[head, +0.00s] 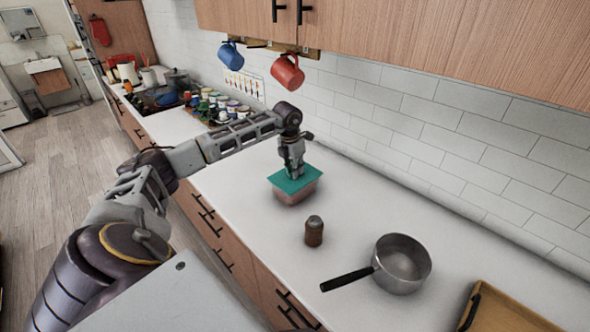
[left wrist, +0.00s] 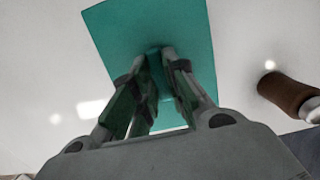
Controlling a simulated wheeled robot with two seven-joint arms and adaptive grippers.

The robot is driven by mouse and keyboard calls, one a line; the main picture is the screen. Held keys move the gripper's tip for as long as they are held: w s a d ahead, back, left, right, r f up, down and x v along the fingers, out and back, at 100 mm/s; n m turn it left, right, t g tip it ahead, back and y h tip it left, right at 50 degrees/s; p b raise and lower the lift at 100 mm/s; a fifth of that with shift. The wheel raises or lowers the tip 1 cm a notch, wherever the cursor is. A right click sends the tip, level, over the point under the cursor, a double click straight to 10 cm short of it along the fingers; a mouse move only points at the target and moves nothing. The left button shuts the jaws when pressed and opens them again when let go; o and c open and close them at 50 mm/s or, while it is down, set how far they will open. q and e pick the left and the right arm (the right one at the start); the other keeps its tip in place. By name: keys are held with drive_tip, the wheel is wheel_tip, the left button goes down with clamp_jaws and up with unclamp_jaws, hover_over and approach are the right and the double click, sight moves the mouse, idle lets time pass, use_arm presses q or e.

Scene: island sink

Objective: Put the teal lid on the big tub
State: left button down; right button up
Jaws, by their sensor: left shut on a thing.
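The teal lid (head: 312,174) is a flat rectangle, over the pinkish-brown big tub (head: 297,195) on the white counter. It looks level at the tub's rim, but I cannot tell whether it rests fully on it or sits slightly above. My left gripper (head: 295,174) points down from above and is shut on the raised grip at the lid's middle. In the left wrist view, the teal lid (left wrist: 125,45) lies beneath my left gripper (left wrist: 160,55) and hides the tub. My right gripper is not in view.
A brown shaker (head: 314,232) stands in front of the tub, also in the left wrist view (left wrist: 285,92). A metal saucepan (head: 403,264) and wooden tray (head: 508,312) are at right. Several jars (head: 222,105) stand behind. Blue (head: 230,55) and red (head: 288,72) mugs hang above.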

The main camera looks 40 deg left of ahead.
use_arm(q)
drive_tip(key=shift+f, duration=0.1)
idle(0.3)
drive_tip(key=c, duration=1.3)
unclamp_jaws()
drive_tip(key=shift+c, duration=0.2)
wheel_tip(320, 180, up, 12)
drive_tip(key=s, duration=0.1)
drive_tip(key=shift+s, duration=0.35)
drive_tip(key=shift+s+f, duration=0.1)
drive_tip(key=shift+f, duration=0.05)
